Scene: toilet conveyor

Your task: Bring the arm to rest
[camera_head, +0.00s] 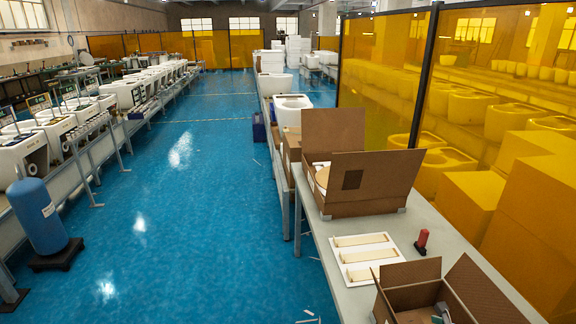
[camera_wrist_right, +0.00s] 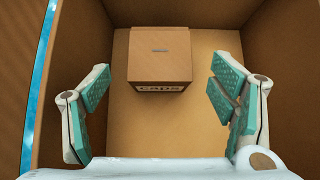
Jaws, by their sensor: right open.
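My right gripper (camera_wrist_right: 160,82) is open, its two teal-padded fingers spread wide inside or just above an open cardboard box (camera_wrist_right: 215,20). Between and beyond the fingers stands a small closed brown carton (camera_wrist_right: 160,50) marked "CAPS" on the box floor. The fingers are apart from this carton and hold nothing. My left gripper is not in view.
A larger open carton (camera_head: 372,190) stands farther back on the table (camera_head: 330,220). A white panel with pale strips (camera_head: 362,262) and a red-topped item (camera_head: 422,240) lie between the boxes. Amber panels (camera_head: 385,70) line the right. The blue floor (camera_head: 190,200) is mostly clear.

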